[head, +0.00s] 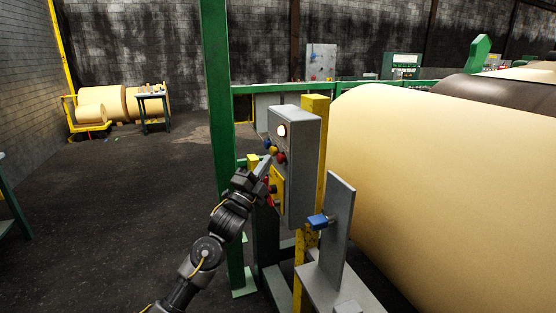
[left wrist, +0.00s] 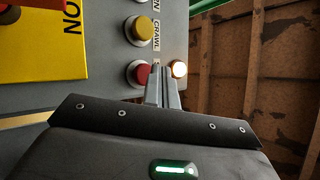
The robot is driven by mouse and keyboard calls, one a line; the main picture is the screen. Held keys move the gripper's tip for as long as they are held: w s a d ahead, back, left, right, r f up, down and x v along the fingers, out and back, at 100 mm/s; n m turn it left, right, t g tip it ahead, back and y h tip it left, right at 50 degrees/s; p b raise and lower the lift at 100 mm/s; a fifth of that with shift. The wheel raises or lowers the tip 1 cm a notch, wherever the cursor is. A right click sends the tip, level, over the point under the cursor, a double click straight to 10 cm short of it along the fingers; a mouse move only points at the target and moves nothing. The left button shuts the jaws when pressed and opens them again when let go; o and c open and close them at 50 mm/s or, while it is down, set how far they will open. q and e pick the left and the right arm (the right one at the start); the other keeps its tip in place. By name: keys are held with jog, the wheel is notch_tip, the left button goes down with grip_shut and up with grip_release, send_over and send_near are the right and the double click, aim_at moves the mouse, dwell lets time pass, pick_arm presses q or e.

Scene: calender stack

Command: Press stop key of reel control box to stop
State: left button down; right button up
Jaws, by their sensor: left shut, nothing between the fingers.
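The grey reel control box (head: 304,160) stands on a yellow post. Its face carries a lit white lamp (head: 281,130), a yellow button (head: 272,150) and a red button (head: 281,158). In the left wrist view the face appears turned sideways, with a yellow button (left wrist: 138,29) labelled CRAWL, a red button (left wrist: 138,73) and the lit lamp (left wrist: 179,69). The red button's label is mostly hidden by my fingers. My left gripper (head: 267,160) is shut and empty, its tips (left wrist: 162,70) close beside the red button; I cannot tell whether they touch. My right gripper is not in view.
A yellow plate (left wrist: 42,45) with a red switch handle is below the buttons. A grey panel with a blue knob (head: 318,221) stands at the right front. A large paper roll (head: 440,170) fills the right. A green post (head: 216,100) stands left of the box. Open floor (head: 120,220) lies left.

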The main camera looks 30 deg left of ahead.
pick_arm(q)
jog(key=shift+w+d, duration=0.1)
dwell(0.5)
jog(key=shift+w+d, duration=0.2)
jog(key=shift+w, duration=0.05)
jog(key=shift+w+d, duration=0.25)
jog(key=shift+w, duration=0.15)
dwell(1.1)
jog(key=shift+s, duration=0.1)
jog(key=shift+s+a, duration=0.55)
jog(key=shift+s, duration=0.1)
jog(key=shift+s+a, duration=0.7)
jog(key=shift+s, duration=0.35)
jog(key=shift+s+a, duration=0.7)
jog(key=shift+s, duration=0.35)
